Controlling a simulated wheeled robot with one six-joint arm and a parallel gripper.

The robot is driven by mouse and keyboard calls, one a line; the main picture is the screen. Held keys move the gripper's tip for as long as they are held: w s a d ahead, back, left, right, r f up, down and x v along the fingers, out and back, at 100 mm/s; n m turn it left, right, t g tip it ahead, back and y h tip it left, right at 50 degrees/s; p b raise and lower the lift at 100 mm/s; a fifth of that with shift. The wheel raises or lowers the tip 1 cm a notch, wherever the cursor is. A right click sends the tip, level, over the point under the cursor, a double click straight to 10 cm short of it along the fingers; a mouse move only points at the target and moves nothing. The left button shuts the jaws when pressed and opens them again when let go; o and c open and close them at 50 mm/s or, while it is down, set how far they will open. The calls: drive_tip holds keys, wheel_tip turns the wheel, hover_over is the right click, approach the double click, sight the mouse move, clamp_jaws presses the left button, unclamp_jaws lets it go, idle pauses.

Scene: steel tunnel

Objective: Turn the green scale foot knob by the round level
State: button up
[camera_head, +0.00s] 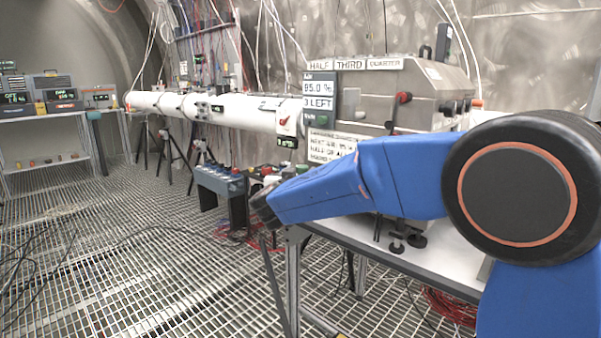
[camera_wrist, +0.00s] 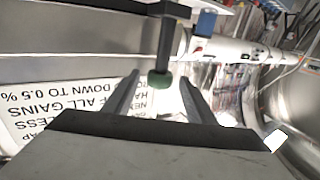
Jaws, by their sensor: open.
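In the wrist view, a dark green round knob (camera_wrist: 160,79) sits at the end of a black post. My gripper (camera_wrist: 159,84) is open, with one finger on each side of the knob in the picture. I cannot tell whether the fingers touch it or how deep it lies between them. In the head view, my gripper's dark end (camera_head: 264,207) is near the table's left end, and its fingertips cannot be made out. A small green part (camera_head: 302,172) shows just above my blue arm; I cannot tell whether it is the same knob. I cannot make out the round level.
A steel box (camera_head: 400,90) with levers stands on the white table (camera_head: 352,238), partly behind my arm. Printed sign sheets (camera_wrist: 80,125) lie close by in the wrist view. A white tube (camera_head: 225,108) on tripods runs leftward. The grating floor at left is mostly open, with loose cables.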

drive_tip(key=shift+w, duration=0.55)
drive_tip(key=shift+d, duration=0.1)
drive_tip(key=c, duration=1)
drive_tip(key=shift+c, duration=0.2)
drive_tip(key=shift+d+n+y, duration=0.15)
drive_tip(key=shift+n+y, duration=0.25)
drive_tip(key=shift+y, duration=0.2)
drive_tip(key=shift+d+n+y, duration=0.15)
drive_tip(key=shift+n+y, duration=0.6)
drive_tip(key=shift+y, duration=0.35)
drive_tip(key=shift+d+n+y, duration=0.1)
drive_tip(key=shift+n+y, duration=0.65)
drive_tip(key=shift+y, duration=0.35)
drive_tip(key=shift+d+n+g+y, duration=0.1)
drive_tip(key=shift+n+g+y, duration=0.25)
drive_tip(key=shift+n+y, duration=0.6)
drive_tip(key=shift+d+n+g+y, duration=0.1)
drive_tip(key=shift+n+g+y, duration=0.3)
drive_tip(key=shift+y, duration=0.95)
drive_tip(key=shift+w+n+g+y, duration=0.1)
drive_tip(key=shift+n+g+y, duration=0.45)
drive_tip(key=shift+n+y, duration=0.45)
